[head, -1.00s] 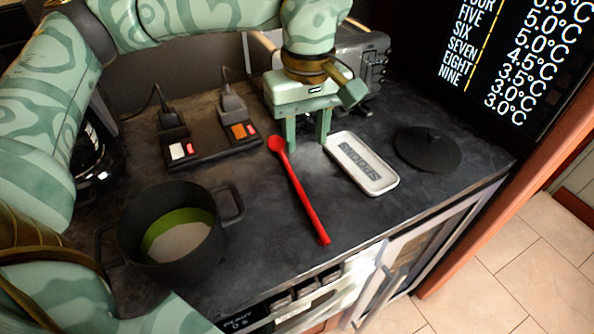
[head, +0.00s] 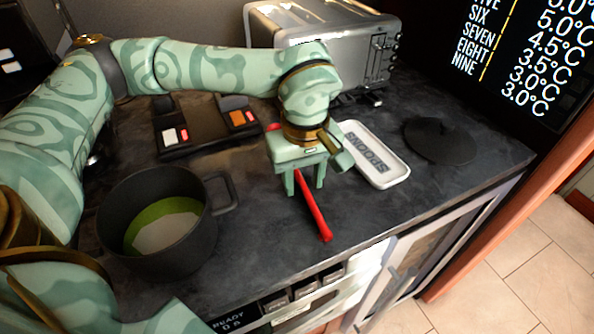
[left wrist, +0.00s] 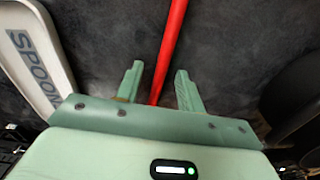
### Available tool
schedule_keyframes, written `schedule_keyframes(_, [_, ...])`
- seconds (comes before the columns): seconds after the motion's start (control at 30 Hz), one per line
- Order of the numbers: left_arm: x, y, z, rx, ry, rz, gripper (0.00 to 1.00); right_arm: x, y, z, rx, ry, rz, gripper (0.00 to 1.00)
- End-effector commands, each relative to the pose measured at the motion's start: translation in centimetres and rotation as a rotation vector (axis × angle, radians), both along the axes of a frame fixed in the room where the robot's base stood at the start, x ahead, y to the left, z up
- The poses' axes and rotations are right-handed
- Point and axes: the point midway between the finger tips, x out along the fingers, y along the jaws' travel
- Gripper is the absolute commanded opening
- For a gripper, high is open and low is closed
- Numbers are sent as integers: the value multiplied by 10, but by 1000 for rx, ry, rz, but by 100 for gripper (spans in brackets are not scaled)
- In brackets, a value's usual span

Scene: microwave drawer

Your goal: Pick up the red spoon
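The red spoon (head: 314,210) lies on the dark counter, its handle pointing to the front edge. In the head view my left gripper (head: 304,192) hides its middle, and a bit of red shows behind the wrist. In the left wrist view the spoon's red handle (left wrist: 168,50) runs between the two open fingers (left wrist: 158,82), with a gap on each side. I cannot tell how high the fingertips are above the counter. My right gripper is not in view.
A white tray marked SPOONS (head: 376,155) lies right of my left gripper. A dark pot (head: 160,240) stands at the left, a black lid (head: 440,140) at the right. A toaster (head: 330,45) and a black two-switch unit (head: 205,130) are behind.

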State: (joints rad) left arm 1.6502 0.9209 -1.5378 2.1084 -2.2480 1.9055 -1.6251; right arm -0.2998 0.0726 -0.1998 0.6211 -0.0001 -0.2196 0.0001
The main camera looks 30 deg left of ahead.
Motion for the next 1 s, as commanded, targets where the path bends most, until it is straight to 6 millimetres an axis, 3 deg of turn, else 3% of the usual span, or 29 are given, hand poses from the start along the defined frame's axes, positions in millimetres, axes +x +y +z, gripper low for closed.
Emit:
schedule_keyframes(0.07, [0,0,1,0,-1,0,38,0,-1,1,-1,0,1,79])
schedule_keyframes(0.2, [0,0,2,-1,-1,0,0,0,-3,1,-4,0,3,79])
schedule_keyframes(0.67, [0,0,10,0,-4,-1,0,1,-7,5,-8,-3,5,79])
schedule_keyframes(0.83, [0,0,38,0,-7,0,0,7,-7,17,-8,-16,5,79])
schedule_keyframes(1.0, [-32,-8,78,0,-9,-4,0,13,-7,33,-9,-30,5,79])
